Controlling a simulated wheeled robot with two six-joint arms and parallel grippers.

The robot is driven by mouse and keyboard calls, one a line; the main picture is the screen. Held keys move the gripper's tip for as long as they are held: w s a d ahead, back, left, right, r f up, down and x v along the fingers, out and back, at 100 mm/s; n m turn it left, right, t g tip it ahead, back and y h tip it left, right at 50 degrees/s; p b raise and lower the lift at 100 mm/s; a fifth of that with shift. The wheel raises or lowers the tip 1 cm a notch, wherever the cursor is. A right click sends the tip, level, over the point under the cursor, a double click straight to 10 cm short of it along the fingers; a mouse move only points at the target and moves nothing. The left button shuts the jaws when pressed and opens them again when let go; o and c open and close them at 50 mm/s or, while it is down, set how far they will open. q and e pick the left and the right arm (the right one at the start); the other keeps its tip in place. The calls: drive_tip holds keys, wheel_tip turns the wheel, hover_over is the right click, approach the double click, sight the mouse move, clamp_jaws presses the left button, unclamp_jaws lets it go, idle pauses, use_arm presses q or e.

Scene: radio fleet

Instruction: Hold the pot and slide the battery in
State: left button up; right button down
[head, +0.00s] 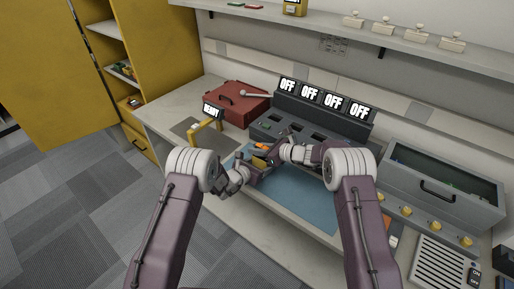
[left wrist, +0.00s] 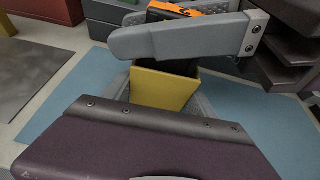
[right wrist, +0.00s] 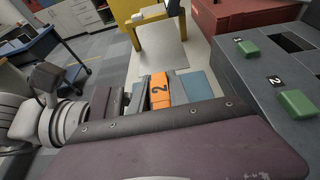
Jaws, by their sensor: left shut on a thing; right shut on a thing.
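The pot is a yellow tapered block (left wrist: 165,88) with a dark upper part, seen in the left wrist view. My left gripper (head: 247,171) is shut on it above the blue mat (head: 305,203). My right gripper (head: 274,155) is shut on the battery, close to the left gripper. The battery is right by the pot's dark end. A finger hides where they meet, so I cannot tell how far it is in.
A grey charger (head: 306,132) with green-tabbed slots and several OFF signs stands behind the mat. A yellow stand with a READY sign (head: 212,110) and a red case (head: 232,98) are at left. A grey bin (head: 440,190) is at right. The mat's right part is clear.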

drive_tip(key=shift+f, duration=0.55)
drive_tip(key=c, duration=1.2)
unclamp_jaws()
drive_tip(key=shift+o, duration=0.2)
drive_tip(key=v, duration=1.2)
drive_tip(key=shift+f, duration=0.1)
use_arm(q)
drive_tip(key=o, duration=1.4)
